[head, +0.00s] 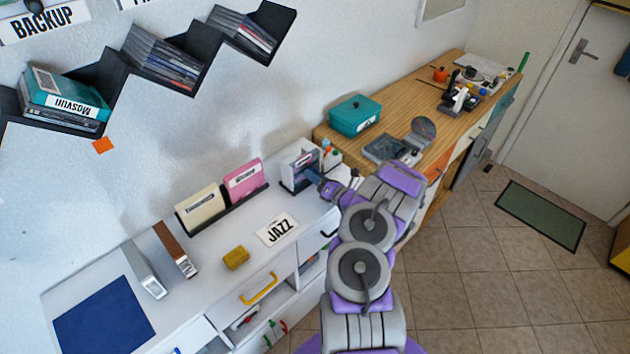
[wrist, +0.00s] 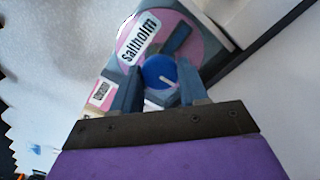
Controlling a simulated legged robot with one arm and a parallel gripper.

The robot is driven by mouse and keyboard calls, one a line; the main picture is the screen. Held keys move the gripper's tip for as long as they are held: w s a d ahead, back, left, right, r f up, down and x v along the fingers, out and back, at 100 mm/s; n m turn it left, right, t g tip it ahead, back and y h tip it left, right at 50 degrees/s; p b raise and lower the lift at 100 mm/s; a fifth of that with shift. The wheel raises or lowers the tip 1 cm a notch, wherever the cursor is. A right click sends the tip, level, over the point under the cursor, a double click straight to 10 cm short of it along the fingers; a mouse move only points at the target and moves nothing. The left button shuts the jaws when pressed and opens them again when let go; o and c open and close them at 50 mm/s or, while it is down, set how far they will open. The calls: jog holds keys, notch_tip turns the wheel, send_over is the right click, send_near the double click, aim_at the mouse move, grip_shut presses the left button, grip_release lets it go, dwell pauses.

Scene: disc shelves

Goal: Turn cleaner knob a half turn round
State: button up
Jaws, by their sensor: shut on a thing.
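The cleaner (head: 298,158) is a pale box with a dark front at the right end of the white cabinet top. In the wrist view its blue round knob (wrist: 159,72) has a white pointer mark aimed toward the lower right. A pink disc (wrist: 185,35) labelled "Saltholm" lies behind the knob, with a dark bar across it. My gripper (wrist: 157,83) has its two blue-grey fingers on either side of the knob, shut on it. In the head view my gripper (head: 325,188) reaches the cleaner's front, and the knob is hidden there.
A cream case (head: 200,208) and a pink case (head: 243,180) stand left of the cleaner. A "JAZZ" card (head: 277,231) and a yellow block (head: 236,257) lie on the cabinet top. A wooden bench (head: 425,98) with a teal box (head: 354,115) stands to the right.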

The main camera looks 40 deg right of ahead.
jog(key=shift+d+m, duration=0.1)
jog(key=shift+m, duration=0.3)
jog(key=o, duration=1.1)
jog(key=shift+d+f, duration=0.1)
jog(key=shift+d, duration=0.05)
jog(key=shift+c, duration=0.2)
jog(key=shift+s, duration=0.5)
jog(key=s+d+p, duration=0.1)
jog(key=s+p, duration=0.1)
jog(key=s, duration=1.4)
jog(key=shift+s+d+p, duration=0.15)
jog(key=shift+s+p, duration=0.05)
jog(key=shift+p, duration=0.1)
